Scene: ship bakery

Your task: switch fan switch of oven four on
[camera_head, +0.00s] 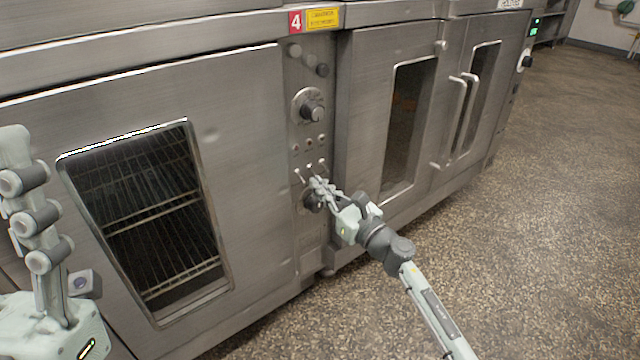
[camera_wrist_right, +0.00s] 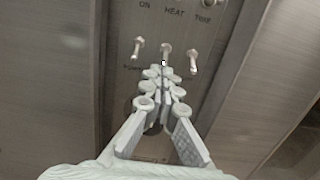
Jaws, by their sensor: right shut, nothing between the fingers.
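Oven four carries a red number 4 plate (camera_head: 295,21) above its narrow control panel (camera_head: 312,240). Three small toggle switches sit in a row on the panel: left (camera_wrist_right: 137,47), middle (camera_wrist_right: 166,52) and right (camera_wrist_right: 193,60). Their small labels are too blurred to tell which is the fan switch. My right gripper (camera_wrist_right: 163,72) is shut and empty, its tips just below the middle switch; contact cannot be told. In the head view it (camera_head: 318,185) partly covers the lower panel. My left gripper (camera_head: 15,140) points up at the left edge, away from the panel.
A large round knob (camera_head: 312,112) is above the switches, and a dark lower knob (camera_head: 311,202) is partly behind my right gripper. A windowed oven door (camera_head: 245,130) is left of the panel; another oven door (camera_head: 365,75) is right. The speckled floor (camera_head: 540,220) is clear.

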